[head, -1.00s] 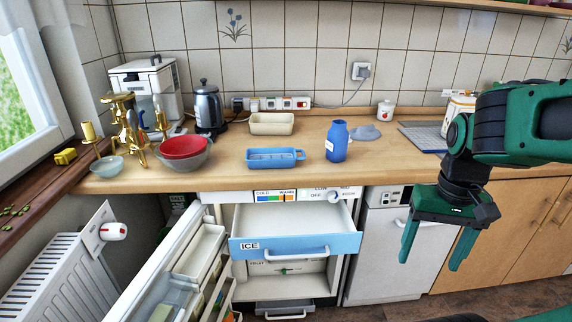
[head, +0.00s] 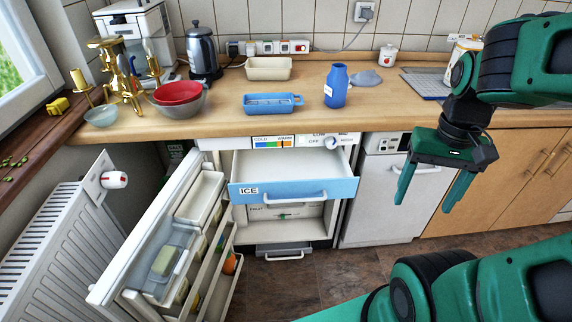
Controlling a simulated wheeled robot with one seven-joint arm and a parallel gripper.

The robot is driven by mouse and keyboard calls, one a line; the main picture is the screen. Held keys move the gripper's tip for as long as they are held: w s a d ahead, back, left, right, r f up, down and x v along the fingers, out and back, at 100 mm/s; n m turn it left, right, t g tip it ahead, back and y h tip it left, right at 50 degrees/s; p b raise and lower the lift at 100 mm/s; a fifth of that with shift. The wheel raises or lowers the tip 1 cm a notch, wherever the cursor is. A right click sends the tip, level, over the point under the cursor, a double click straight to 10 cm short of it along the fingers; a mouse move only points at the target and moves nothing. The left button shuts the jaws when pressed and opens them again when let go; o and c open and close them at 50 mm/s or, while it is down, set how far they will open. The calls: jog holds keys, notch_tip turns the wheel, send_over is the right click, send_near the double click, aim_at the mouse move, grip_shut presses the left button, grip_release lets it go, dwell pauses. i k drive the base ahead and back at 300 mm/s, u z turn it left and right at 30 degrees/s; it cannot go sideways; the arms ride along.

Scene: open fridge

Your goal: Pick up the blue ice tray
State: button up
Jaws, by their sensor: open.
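The blue ice tray (head: 272,104) lies on the wooden countertop, near its front edge, above the open fridge. It is a shallow rectangular tray with a handle loop at its right end. My gripper (head: 428,206) hangs at the right, in front of the white cabinet, with its two green fingers pointing down and apart. It is open and empty. It is lower than the countertop and well to the right of the tray.
A blue bottle (head: 336,86) stands just right of the tray, and a cream container (head: 269,68) sits behind it. Red and grey bowls (head: 180,101) are to the left. The ICE drawer (head: 294,190) is pulled out below the counter, and the fridge door (head: 125,270) stands open.

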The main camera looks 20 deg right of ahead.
aim_at(273, 102)
jog(key=k, duration=0.4)
jog(key=u, duration=0.15)
jog(key=i, duration=1.4)
jog(key=z, duration=0.6)
